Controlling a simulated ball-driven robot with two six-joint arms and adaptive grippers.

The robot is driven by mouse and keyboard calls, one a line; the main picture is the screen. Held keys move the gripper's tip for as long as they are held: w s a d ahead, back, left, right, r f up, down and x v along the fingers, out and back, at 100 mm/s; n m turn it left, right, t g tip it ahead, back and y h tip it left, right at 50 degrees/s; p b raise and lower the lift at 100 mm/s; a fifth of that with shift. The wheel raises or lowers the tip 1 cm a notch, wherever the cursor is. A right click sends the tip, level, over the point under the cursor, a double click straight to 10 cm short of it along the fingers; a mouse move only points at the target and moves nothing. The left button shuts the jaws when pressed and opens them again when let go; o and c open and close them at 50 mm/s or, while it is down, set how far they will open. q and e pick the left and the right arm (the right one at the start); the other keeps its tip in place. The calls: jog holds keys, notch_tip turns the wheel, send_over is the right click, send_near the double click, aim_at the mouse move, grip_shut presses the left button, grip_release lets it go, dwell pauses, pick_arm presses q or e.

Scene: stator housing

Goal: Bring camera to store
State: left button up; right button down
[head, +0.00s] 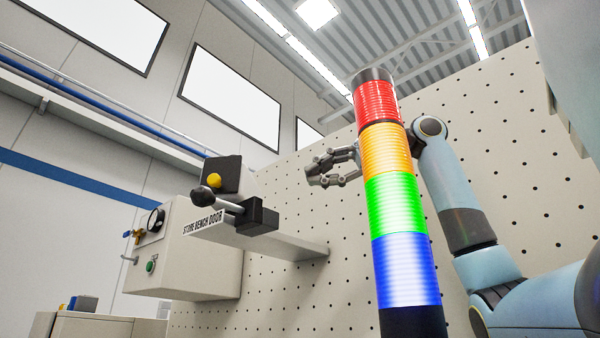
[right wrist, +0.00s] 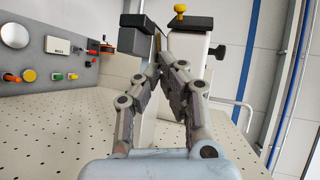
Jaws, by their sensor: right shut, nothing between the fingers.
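I see no camera in either view. A label reading STORE BENCH DOOR (head: 203,224) is on the front edge of a pale shelf (head: 275,243) that juts from the perforated wall. On the shelf is a black block with a lever (head: 228,205) ending in a dark round knob, beside a dark box with a yellow button (head: 214,181). My right gripper (head: 312,174) is shut and empty, to the right of and above the shelf in the head view. In the right wrist view its fingertips (right wrist: 166,56) meet before the dark fittings and a yellow knob (right wrist: 180,9). My left gripper is not in view.
A signal tower of red, orange, green and blue (head: 392,195) stands in front of my right arm. A pale control box (head: 195,265) with a gauge and green button is left of the shelf. The wrist view shows a panel (right wrist: 45,55) with several buttons.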

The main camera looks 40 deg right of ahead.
aim_at(241, 194)
jog(key=p+x, duration=0.1)
jog(key=x, duration=0.2)
jog(key=p+x, duration=0.1)
jog(key=x, duration=0.3)
jog(key=r+p+x, duration=0.1)
jog(key=p+x, duration=0.1)
jog(key=x, duration=0.1)
jog(key=shift+w+a+f, duration=0.1)
jog(key=shift+w+a, duration=0.25)
jog(key=shift+w, duration=0.05)
jog(key=shift+w+a+f, duration=0.15)
jog(key=shift+w+a, duration=0.05)
jog(key=shift+w, duration=0.15)
jog(key=shift+w+a+p, duration=0.3)
jog(key=shift+a+p, duration=0.05)
jog(key=shift+p, duration=0.5)
jog(key=shift+w+a, duration=0.15)
jog(key=shift+a, duration=0.3)
jog(key=shift+d, duration=0.5)
jog(key=v, duration=1.1)
jog(key=shift+s+r, duration=0.2)
jog(key=shift+s, duration=0.05)
